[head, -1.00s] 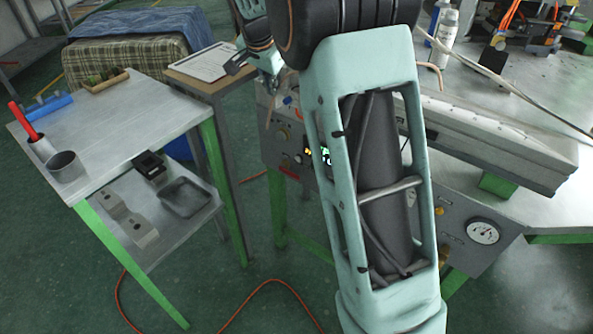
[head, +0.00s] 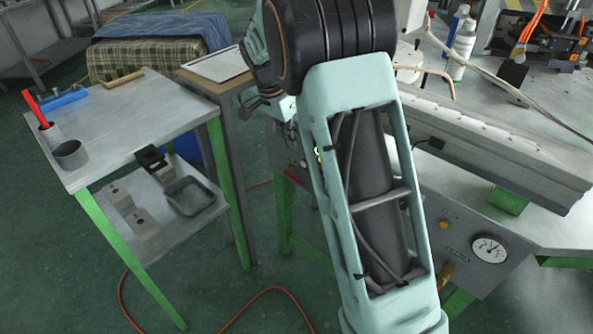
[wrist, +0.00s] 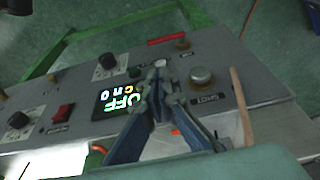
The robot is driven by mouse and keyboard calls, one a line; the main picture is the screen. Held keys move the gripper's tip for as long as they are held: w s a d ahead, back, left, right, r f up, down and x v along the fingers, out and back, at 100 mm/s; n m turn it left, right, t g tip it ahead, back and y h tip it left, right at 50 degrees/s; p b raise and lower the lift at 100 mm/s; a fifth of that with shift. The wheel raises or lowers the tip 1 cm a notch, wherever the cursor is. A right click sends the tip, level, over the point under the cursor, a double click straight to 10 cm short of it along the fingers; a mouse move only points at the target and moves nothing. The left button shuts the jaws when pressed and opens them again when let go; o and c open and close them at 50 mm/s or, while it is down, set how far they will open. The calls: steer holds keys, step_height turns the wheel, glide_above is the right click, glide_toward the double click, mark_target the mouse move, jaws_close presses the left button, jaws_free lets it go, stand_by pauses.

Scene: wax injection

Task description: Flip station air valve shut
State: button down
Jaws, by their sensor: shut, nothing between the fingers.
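My gripper (wrist: 158,76) is shut and empty in front of the panel's left part. In the head view the gripper (head: 283,108) is small and partly hidden by my arm.
A red rocker switch (wrist: 63,113) and dials (wrist: 18,120) show in the wrist view. A side table (head: 120,122) stands left. An orange hose (head: 262,293) lies on the floor.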

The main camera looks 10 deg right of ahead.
steer(key=shift+s+a+b+x, duration=0.15)
steer(key=shift+b+x, duration=0.35)
steer(key=shift+x, duration=1.8)
steer(key=shift+s+a+b+x, duration=0.15)
steer(key=shift+b+x, duration=0.3)
steer(key=shift+x, duration=1.85)
steer(key=shift+a+b+x, duration=0.15)
steer(key=shift+b+x, duration=0.35)
steer(key=shift+x, duration=1.8)
steer(key=shift+d+f, duration=0.1)
steer(key=shift+f, duration=0.2)
steer(key=shift+s+b, duration=0.1)
steer(key=shift+b, duration=0.25)
